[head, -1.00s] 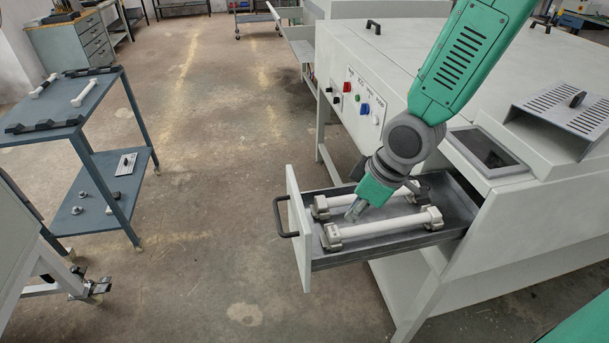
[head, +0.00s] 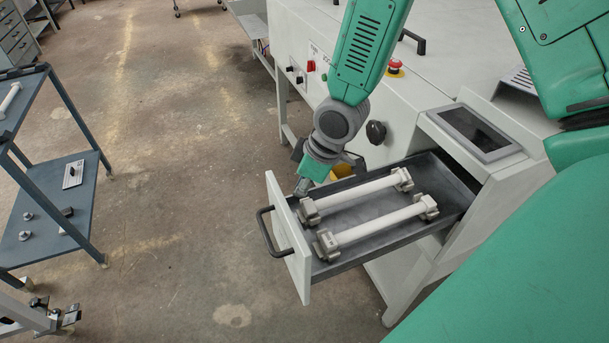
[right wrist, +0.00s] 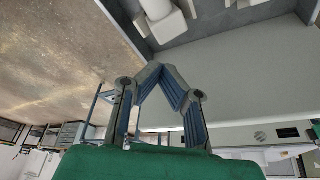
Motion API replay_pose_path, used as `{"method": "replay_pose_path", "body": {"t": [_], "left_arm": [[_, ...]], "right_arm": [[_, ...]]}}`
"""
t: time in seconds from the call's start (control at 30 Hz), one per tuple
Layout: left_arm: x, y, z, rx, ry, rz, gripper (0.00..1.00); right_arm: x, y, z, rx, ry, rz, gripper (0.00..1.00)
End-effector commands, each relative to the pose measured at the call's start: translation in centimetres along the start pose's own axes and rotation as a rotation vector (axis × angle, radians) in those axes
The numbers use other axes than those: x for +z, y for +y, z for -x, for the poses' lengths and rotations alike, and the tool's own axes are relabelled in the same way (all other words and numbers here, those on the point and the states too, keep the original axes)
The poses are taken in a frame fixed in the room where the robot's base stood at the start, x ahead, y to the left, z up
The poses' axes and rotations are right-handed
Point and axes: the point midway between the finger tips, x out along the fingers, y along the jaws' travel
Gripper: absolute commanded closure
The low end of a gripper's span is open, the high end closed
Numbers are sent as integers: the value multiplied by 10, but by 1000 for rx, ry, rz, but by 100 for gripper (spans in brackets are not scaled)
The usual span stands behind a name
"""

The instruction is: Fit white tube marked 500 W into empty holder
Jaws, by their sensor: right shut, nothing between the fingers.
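Two white tubes lie in the open drawer (head: 385,238). The far tube (head: 355,192) and the near tube (head: 380,221) each sit between grey end holders, such as the near tube's left holder (head: 327,245). No wattage mark is legible. My right gripper (head: 301,187) is at the drawer's far front corner, beside the far tube's left end. In the right wrist view its fingers (right wrist: 158,72) are closed with nothing between them. A white tube end (right wrist: 168,27) shows beyond them. Another white tube (head: 10,97) lies on the cart at the left. My left gripper is not in view.
The drawer front has a black handle (head: 268,232). The blue cart (head: 40,222) at the left carries small parts and a white plate (head: 73,174) on its lower shelf. A red button (head: 395,68) and black knob (head: 376,131) are on the machine. Floor between cart and drawer is clear.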

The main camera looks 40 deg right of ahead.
Motion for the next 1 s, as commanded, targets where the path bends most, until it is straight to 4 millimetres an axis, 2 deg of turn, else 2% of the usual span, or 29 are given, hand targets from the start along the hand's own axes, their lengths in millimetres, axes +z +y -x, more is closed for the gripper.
{"method": "replay_pose_path", "body": {"t": [0.1,0.3,0.67,0.9,1.0], "left_arm": [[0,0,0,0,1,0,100],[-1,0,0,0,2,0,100],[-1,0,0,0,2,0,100],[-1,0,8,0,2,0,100],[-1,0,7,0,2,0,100]], "right_arm": [[1,0,-20,-2,-2,1,100],[0,-1,-35,0,1,1,100],[-1,-1,-37,1,0,1,100],[20,0,-29,0,0,-1,100],[20,0,-30,0,0,-1,100]]}}
